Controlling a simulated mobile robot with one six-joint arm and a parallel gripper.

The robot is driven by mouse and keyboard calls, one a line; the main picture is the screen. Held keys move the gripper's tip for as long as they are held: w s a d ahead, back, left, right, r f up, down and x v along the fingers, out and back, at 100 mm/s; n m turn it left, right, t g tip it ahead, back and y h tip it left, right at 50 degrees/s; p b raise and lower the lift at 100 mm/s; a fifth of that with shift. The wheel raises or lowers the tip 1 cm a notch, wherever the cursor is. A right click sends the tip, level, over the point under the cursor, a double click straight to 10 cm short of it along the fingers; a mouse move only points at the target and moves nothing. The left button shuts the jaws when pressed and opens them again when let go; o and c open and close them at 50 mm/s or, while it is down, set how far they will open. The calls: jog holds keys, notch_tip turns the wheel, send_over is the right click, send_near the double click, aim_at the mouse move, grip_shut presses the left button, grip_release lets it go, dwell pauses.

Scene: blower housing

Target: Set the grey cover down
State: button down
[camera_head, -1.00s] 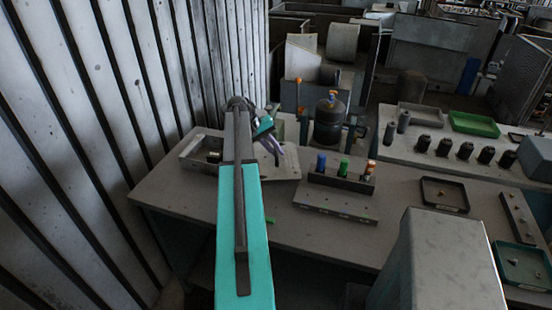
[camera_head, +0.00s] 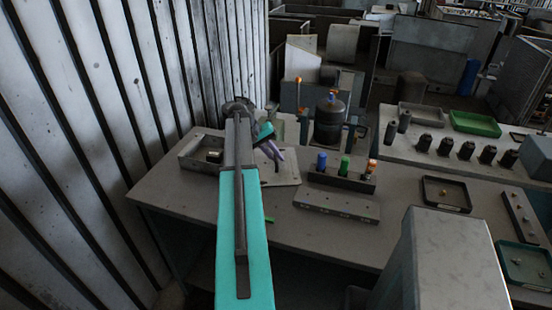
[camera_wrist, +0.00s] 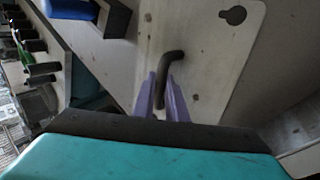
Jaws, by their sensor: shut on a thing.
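The grey cover (camera_wrist: 215,60) is a flat pale plate with a keyhole-shaped opening and a dark bent handle (camera_wrist: 172,66). My gripper (camera_wrist: 165,88) has its purple fingers closed around that handle. In the head view the cover (camera_head: 288,173) shows right of my arm, low over the left part of the bench (camera_head: 180,195). My gripper (camera_head: 274,152) is above it, partly hidden by my arm. I cannot tell whether the cover's underside touches the bench.
A grey open box (camera_head: 188,158) with a metal part inside stands left of my arm. A rack (camera_head: 345,180) with blue, green and orange-topped cylinders stands close on the right, behind a low grey block (camera_head: 335,207). A small green piece (camera_head: 270,221) lies in front. The ribbed wall (camera_head: 120,90) is left.

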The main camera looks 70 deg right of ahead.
jog(key=shift+f, duration=0.1)
jog(key=c, duration=1.8)
grip_release()
jog(key=shift+o, duration=0.2)
jog(key=shift+p+v, duration=0.35)
jog(key=shift+v, duration=0.45)
jog(key=p+v, duration=0.4)
jog(key=v, duration=0.6)
jog(key=shift+r, duration=0.35)
